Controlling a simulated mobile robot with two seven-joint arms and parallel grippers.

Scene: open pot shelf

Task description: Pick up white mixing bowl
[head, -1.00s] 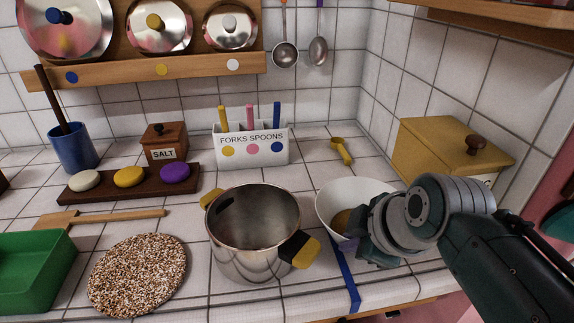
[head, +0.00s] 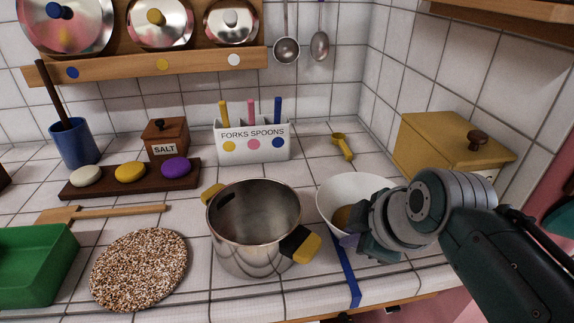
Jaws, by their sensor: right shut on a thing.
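The white mixing bowl (head: 337,190) stands on the tiled counter, right of the steel pot. Something yellow-brown (head: 343,217) lies inside it, partly hidden. My right gripper (head: 362,238) is at the bowl's front right side and is shut on the bowl. Its fingertips and their contact with the rim are largely hidden behind the gripper body. The bowl looks upright; I cannot tell whether it is off the counter. My left gripper is not in view.
The steel pot (head: 254,228) with yellow-tipped handles stands close left of the bowl. A blue strip (head: 347,275) runs to the counter's front edge. A yellow box (head: 440,147) is behind right, and a yellow scoop (head: 343,147) lies behind the bowl.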

